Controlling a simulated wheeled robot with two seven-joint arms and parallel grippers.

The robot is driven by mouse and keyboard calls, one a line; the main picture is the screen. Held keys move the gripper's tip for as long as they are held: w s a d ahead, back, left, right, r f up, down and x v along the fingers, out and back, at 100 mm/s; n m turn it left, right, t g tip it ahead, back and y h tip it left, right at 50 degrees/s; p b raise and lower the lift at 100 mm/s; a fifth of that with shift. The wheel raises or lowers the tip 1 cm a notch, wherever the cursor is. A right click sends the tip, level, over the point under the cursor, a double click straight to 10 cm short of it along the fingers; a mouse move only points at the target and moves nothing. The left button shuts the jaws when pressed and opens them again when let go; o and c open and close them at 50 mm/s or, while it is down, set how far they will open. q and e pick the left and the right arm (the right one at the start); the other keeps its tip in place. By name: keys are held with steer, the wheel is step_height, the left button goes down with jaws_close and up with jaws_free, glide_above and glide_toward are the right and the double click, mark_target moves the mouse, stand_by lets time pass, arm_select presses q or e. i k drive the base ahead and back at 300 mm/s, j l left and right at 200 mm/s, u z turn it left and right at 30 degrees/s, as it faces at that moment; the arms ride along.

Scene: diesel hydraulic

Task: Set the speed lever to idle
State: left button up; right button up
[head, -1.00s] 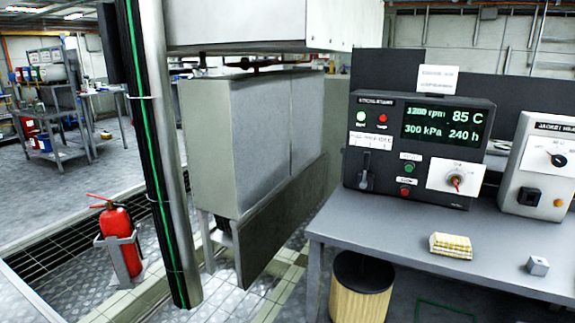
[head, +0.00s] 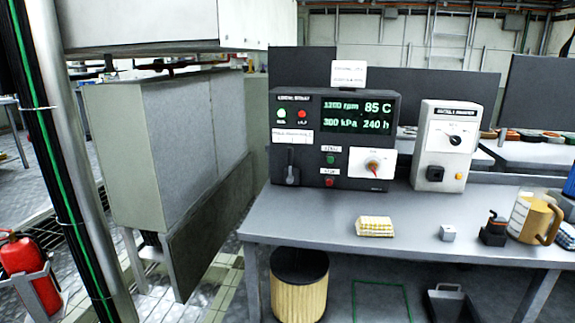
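The dark control box (head: 333,141) stands on the grey bench in the head view. Its green display (head: 356,117) reads about 1200 rpm, 85 C, 300 kPa and 240 h. The speed lever (head: 292,170) is a dark handle in a slot at the box's lower left, under a white label (head: 292,136) too small to read. Its grip appears to be at the low part of the slot. A red rotary knob (head: 373,166) sits on a white plate at the lower right. Neither of my grippers is in the picture.
A white heater box (head: 443,147) stands right of the control box. A yellow checked cloth (head: 375,227), a small grey cube (head: 447,232) and a tan jug (head: 535,220) are on the bench (head: 310,222). A ribbed bin (head: 299,285) stands beneath. The bench front before the lever is clear.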

mark_target(290, 178)
steer(key=i+j, duration=0.1)
steer(key=j, duration=0.25)
steer(key=i+j, duration=0.15)
steer(key=j, duration=0.2)
steer(key=i+j, duration=0.1)
steer(key=j, duration=0.25)
steer(key=i+j, duration=0.15)
steer(key=j, duration=0.2)
steer(key=i+j, duration=0.1)
steer(key=j, duration=0.25)
steer(key=i+j+u, duration=0.1)
steer(key=j, duration=0.25)
